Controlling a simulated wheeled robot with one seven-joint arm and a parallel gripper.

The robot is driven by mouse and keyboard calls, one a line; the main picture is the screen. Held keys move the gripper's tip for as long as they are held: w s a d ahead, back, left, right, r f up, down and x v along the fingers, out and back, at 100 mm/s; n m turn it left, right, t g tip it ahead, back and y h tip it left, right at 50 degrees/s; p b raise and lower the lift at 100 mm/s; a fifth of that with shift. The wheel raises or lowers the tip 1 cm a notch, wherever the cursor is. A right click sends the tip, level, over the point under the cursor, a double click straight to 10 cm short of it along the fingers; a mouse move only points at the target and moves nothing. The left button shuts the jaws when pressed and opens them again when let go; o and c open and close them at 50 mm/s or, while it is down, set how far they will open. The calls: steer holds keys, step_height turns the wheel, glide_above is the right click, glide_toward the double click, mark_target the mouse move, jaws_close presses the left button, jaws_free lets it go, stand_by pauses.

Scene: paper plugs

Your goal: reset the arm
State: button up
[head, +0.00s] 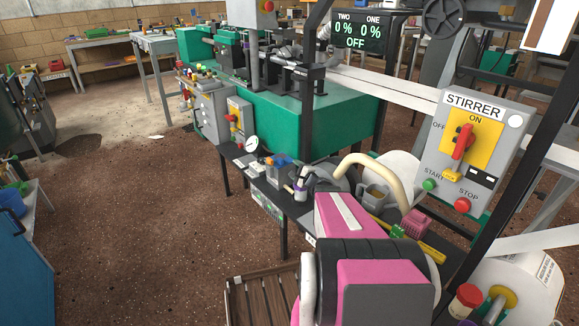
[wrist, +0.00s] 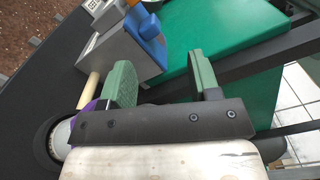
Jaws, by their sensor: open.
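My pink and black arm (head: 370,275) reaches forward from the lower right of the head view. Its far end is not clearly visible there. In the wrist view my gripper (wrist: 163,80) shows two green fingers standing apart with nothing held between them. Beyond the fingers are a dark bench surface and a green surface (wrist: 225,30). A grey box with a blue part (wrist: 152,52) is close beyond the left finger. A pale stick (wrist: 88,92) and a white round item with a purple rim (wrist: 62,138) are left of that finger.
The dark bench (head: 262,190) holds small items, a grey jug (head: 374,198) and a pink basket (head: 415,223). A STIRRER panel (head: 440,150) and dark posts stand at the right. A green machine bench (head: 300,120) stands behind. The brown floor (head: 130,210) at left is largely clear.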

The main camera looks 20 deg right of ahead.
steer(key=shift+s+d, duration=0.1)
steer(key=shift+s, duration=0.15)
steer(key=s+a+f+n+g+y, duration=0.1)
steer(key=s+a+n+g, duration=0.45)
steer(key=a, duration=0.25)
steer(key=s+a+f+n+g+y, duration=0.1)
steer(key=s+a+n+g, duration=0.4)
steer(key=a+n+g, duration=0.15)
steer(key=s+d+n+g+h, duration=0.2)
steer(key=s+n+g+h, duration=0.2)
steer(key=s, duration=0.7)
steer(key=n+h, duration=0.2)
steer(key=h, duration=0.2)
steer(key=shift+d+g+h, duration=0.15)
steer(key=shift+g+h, duration=0.15)
steer(key=shift+h, duration=0.1)
steer(key=shift+f, duration=0.1)
